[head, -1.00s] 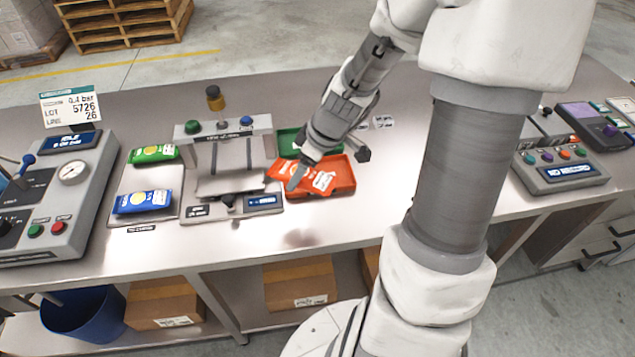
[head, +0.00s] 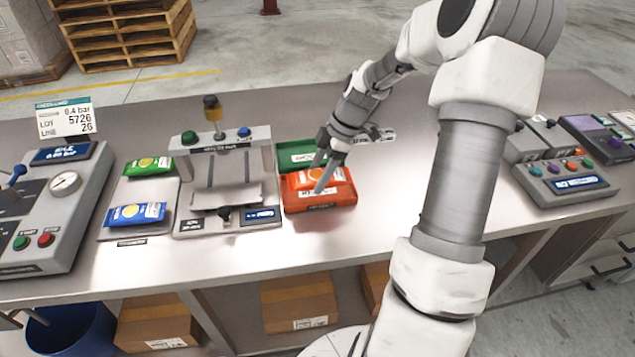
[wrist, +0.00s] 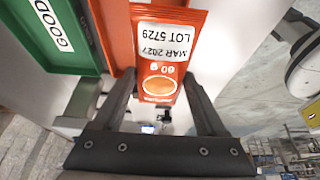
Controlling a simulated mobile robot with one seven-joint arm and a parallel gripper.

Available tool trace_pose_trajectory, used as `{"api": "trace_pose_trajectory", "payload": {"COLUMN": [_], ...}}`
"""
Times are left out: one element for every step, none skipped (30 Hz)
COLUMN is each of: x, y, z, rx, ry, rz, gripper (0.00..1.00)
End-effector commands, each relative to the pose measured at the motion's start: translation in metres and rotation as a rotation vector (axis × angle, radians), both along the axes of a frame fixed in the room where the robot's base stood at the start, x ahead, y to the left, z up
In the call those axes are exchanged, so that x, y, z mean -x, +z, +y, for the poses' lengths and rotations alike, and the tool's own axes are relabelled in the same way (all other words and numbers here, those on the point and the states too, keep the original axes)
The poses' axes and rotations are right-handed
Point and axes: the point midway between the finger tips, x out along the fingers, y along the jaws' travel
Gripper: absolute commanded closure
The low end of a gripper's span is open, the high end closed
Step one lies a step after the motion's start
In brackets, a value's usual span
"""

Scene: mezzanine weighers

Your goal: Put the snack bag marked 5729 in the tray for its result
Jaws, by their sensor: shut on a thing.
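An orange snack bag (head: 303,180) is between the fingers of my gripper (head: 326,180), over the orange-red tray (head: 322,207). In the wrist view the bag (wrist: 170,25) shows LOT 5729, MAR 2027 and 60 g upside down. My gripper (wrist: 160,88) is shut on its lower part there. I cannot tell whether the bag touches the tray floor. The red tray (wrist: 108,28) shows beside the bag in the wrist view; its label is not readable. Behind it stands a green tray (head: 290,148), marked GOOD in the wrist view (wrist: 40,62).
Further left, a green bag (head: 148,166) and a blue bag (head: 136,214) lie on a pale mat. A grey gauge machine (head: 65,210) with a LOT 5726 sign stands at far left.

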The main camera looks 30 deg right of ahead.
Motion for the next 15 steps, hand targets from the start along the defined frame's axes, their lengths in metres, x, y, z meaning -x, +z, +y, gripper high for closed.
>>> {"api": "trace_pose_trajectory", "payload": {"x": [-0.009,-0.013,-0.018,-0.022,-0.025,-0.027,-0.029,-0.03,-0.031,-0.031,-0.031,-0.031,-0.031,-0.031,-0.031], "y": [-0.006,-0.01,-0.012,-0.014,-0.016,-0.018,-0.019,-0.02,-0.021,-0.022,-0.024,-0.028,-0.031,-0.036,-0.042], "z": [-0.002,-0.004,-0.007,-0.008,-0.009,-0.01,-0.011,-0.012,-0.012,-0.012,-0.012,-0.012,-0.012,-0.012,-0.012], "rx": [-0.001,-0.001,0.0,-0.001,-0.001,0.0,0.0,0.0,0.0,0.001,0.001,0.0,-0.001,-0.001,-0.001], "ry": [0.002,0.002,0.0,0.0,0.0,0.0,-0.001,-0.001,-0.001,-0.001,-0.001,-0.001,-0.001,-0.001,0.0], "rz": [0.0,0.001,0.0,0.001,0.0,0.0,0.0,-0.001,0.0,0.001,0.001,0.001,0.003,0.003,0.003], "gripper": [0.9,0.9,0.9,0.9,0.9,0.9,0.9,0.9,0.9,0.9,0.9,0.9,0.9,0.9,0.9]}}
